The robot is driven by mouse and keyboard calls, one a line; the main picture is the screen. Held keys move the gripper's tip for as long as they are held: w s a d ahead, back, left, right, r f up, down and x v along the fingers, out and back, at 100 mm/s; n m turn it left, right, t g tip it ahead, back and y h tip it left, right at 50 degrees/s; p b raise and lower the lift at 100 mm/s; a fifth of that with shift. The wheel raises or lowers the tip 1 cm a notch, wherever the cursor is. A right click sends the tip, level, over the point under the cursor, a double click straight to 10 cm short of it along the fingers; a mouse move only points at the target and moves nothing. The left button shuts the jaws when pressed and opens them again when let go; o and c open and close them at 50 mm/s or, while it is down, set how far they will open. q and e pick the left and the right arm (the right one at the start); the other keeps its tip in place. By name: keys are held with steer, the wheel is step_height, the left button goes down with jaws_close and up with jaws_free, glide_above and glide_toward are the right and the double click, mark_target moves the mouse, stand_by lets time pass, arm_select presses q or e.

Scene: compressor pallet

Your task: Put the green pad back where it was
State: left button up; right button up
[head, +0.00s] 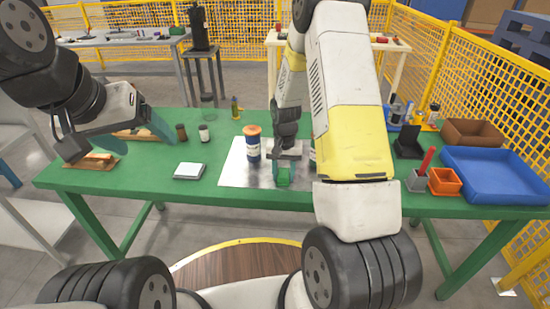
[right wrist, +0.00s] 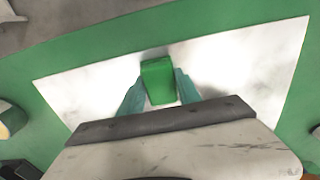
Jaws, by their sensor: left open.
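The green pad (head: 283,176) is a small bright green block over the front part of the pale metal plate (head: 233,174). In the right wrist view the green pad (right wrist: 158,80) sits between the teal fingers of my right gripper (right wrist: 159,84), with a finger against each side. The pale plate (right wrist: 230,65) lies behind it; whether the pad touches the plate I cannot tell. In the head view my right gripper (head: 284,168) points down, partly hidden by its wrist. My left gripper (head: 123,146) is open and empty above the left end of the table.
On the green table (head: 130,181), a dark blue can with an orange lid (head: 252,144) stands on the plate, left of my right gripper. A small scale (head: 189,171) lies further left. An orange bin (head: 444,181) and a blue tray (head: 495,175) stand at right.

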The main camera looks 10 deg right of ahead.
steer(key=o, duration=0.4)
steer(key=shift+o, duration=0.2)
step_height(320, 180, up, 12)
step_height(320, 180, up, 9)
steer(key=t, duration=0.1)
glide_above(283, 173)
steer(key=s, duration=0.4)
steer(key=s+a+r+n+t+y, duration=0.1)
steer(key=s+r+n+t, duration=0.1)
steer(key=s+r, duration=0.4)
steer(key=s+a+r+n+t+y, duration=0.1)
steer(key=s+r+t, duration=0.2)
steer(key=s+r, duration=0.4)
steer(key=s, duration=0.5)
steer(key=shift+s+a+n, duration=0.2)
steer(key=shift+s+n, duration=0.1)
steer(key=shift+n, duration=0.1)
